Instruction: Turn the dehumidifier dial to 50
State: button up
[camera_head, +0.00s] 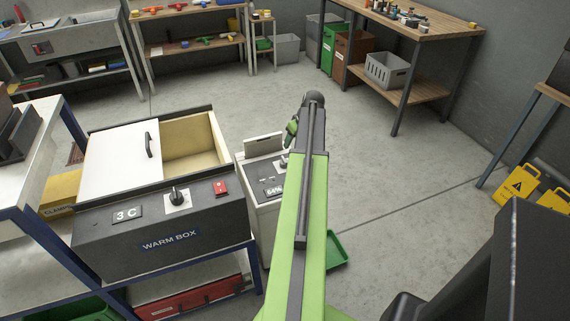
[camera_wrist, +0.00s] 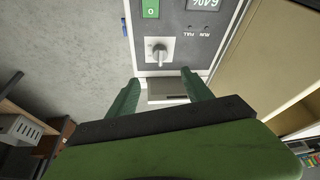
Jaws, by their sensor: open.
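The dehumidifier (camera_head: 267,212) is a pale box with a dark top panel, standing right of the warm box in the head view. Its display (camera_head: 273,190) appears to read 64%. In the wrist view the dial (camera_wrist: 158,52) is a grey knob on a pale square plate, beside a green button (camera_wrist: 150,9) and the RUN and FULL lights. My gripper (camera_wrist: 162,85) is open and empty. Its green fingers point toward the panel, apart from the dial. In the head view my gripper (camera_head: 292,133) is partly hidden by my arm, above the dehumidifier's far side.
The warm box (camera_head: 160,240) with its own black knob (camera_head: 177,196) stands close on the left, its lid partly open. A green tray (camera_head: 336,250) lies on the floor to the right. Workbenches line the back.

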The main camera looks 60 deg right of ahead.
aim_at(285, 160)
jog(key=b+x, duration=1.5)
jog(key=x, duration=0.2)
jog(key=shift+f+b, duration=0.2)
jog(key=shift+b, duration=0.15)
jog(key=shift+r, duration=0.1)
grip_shut()
